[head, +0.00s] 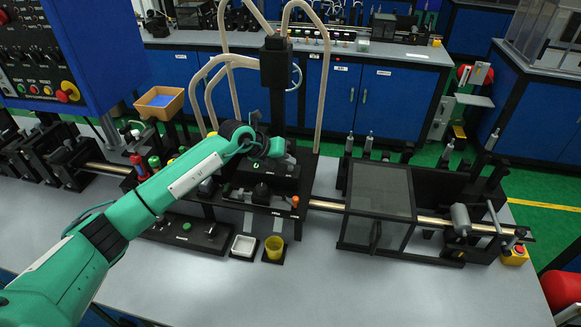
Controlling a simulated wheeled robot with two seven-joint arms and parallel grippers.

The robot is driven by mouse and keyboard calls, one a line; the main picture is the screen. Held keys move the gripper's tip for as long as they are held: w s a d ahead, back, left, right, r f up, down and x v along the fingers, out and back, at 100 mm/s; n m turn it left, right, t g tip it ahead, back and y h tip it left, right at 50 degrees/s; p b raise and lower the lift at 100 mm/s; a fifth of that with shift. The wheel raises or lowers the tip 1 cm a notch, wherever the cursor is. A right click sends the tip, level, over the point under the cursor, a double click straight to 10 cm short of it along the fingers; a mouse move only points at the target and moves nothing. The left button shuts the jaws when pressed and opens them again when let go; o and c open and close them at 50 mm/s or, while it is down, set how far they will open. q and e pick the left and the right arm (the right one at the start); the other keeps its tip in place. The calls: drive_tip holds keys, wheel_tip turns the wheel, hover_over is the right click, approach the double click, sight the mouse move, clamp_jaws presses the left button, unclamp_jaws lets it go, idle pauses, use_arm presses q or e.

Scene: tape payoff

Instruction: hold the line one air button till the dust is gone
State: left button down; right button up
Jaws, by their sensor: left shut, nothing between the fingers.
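My left arm reaches in from the lower left. Its gripper (284,159) is over the black station (262,190) in the middle of the bench, and it looks shut and empty. The wrist hides part of the station, and I cannot tell whether the fingertips touch anything. A low black panel (212,238) with a green button (187,226) lies at the front of the station, clear of the gripper. I cannot tell which control is the line one air button. No dust can be made out at this size. My right gripper is not in view.
A dark mesh-sided box (381,190) stands right of the station on a metal rail. Pale hoses arch above the station. A yellow-based emergency stop (516,254) is at right.

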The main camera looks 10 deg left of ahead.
use_arm(q)
drive_tip(key=shift+f, duration=0.5)
idle(0.8)
drive_tip(key=shift+r, duration=0.1)
idle(1.4)
drive_tip(key=shift+r, duration=0.85)
drive_tip(key=shift+r+p, duration=0.1)
drive_tip(key=shift+p, duration=0.2)
wheel_tip(320, 180, up, 5)
drive_tip(key=shift+f+p, duration=0.1)
drive_tip(key=shift+p, duration=1.15)
